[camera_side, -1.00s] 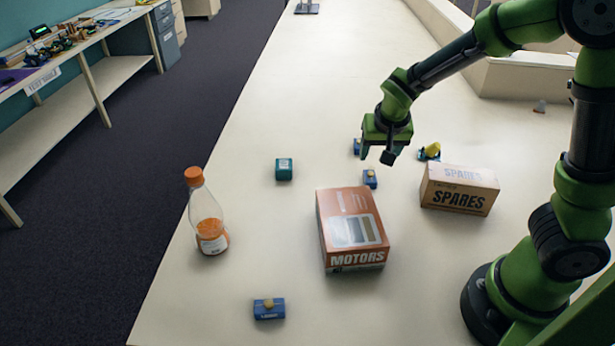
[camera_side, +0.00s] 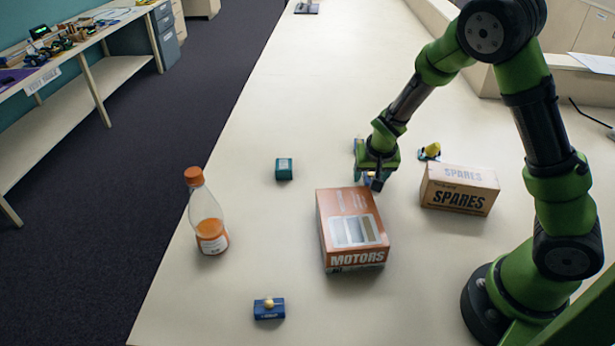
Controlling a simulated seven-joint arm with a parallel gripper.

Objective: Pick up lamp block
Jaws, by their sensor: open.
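Small blue blocks with a pale yellow bulb-like knob on top look like lamp blocks. One blue block (camera_side: 269,309) lies at the front of the table, its label too small to read surely. My gripper (camera_side: 372,181) is open and low, pointing down behind the MOTORS box. It is at a second blue block (camera_side: 367,176), mostly hidden by the fingers. I cannot tell whether the fingers are around it or touch it. A third blue piece (camera_side: 358,145) shows only as a sliver behind my gripper.
The orange MOTORS box (camera_side: 352,232) stands just in front of my gripper. The SPARES carton (camera_side: 459,190) and a yellow-topped piece (camera_side: 430,152) are to the right. A teal block (camera_side: 284,169) and an orange-capped bottle (camera_side: 208,220) are left.

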